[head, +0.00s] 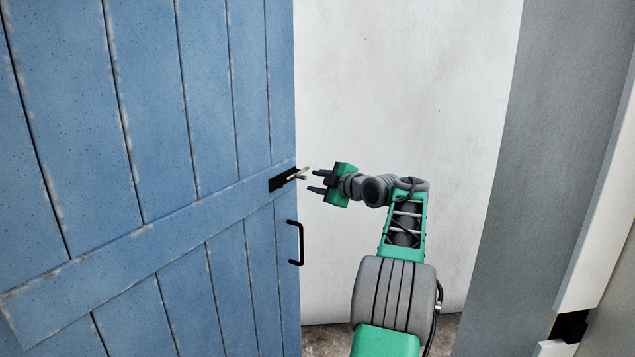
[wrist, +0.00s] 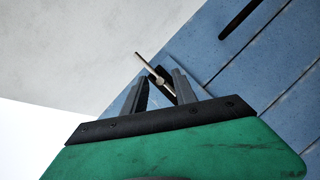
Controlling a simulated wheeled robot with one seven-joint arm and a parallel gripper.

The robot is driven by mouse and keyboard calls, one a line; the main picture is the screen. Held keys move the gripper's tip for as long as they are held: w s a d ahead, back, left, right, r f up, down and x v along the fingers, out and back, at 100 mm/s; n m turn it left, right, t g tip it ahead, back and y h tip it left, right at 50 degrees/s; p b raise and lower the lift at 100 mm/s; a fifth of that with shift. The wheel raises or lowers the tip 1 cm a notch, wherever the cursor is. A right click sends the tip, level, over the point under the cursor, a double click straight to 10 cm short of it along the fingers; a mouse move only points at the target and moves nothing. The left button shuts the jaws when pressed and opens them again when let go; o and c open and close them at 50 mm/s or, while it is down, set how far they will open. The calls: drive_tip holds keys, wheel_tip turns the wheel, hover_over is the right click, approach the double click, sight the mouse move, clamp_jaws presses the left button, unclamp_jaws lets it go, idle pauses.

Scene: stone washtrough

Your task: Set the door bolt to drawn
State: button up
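The door bolt (head: 301,173) is a pale metal rod with a small knob, set in a black plate (head: 279,182) near the right edge of the blue plank door (head: 160,130). Its rod end sticks out past the door's edge. My gripper (head: 315,181) is open and empty, just right of the bolt, with its fingers pointing at it. In the wrist view the bolt (wrist: 150,67) appears beyond and between the two fingertips of my gripper (wrist: 160,80). I cannot tell whether a finger touches it.
A black pull handle (head: 300,243) is on the door below the bolt; it also shows in the wrist view (wrist: 240,20). A pale wall (head: 410,90) stands behind my gripper. A grey wall face (head: 560,150) is at the right. The space around my gripper looks clear.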

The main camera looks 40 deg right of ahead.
clamp_jaws()
idle(1.1)
drive_tip(key=shift+o, duration=0.4)
unclamp_jaws()
drive_tip(key=b+v, duration=0.2)
drive_tip(key=v, duration=0.5)
drive_tip(key=shift+s, duration=0.4)
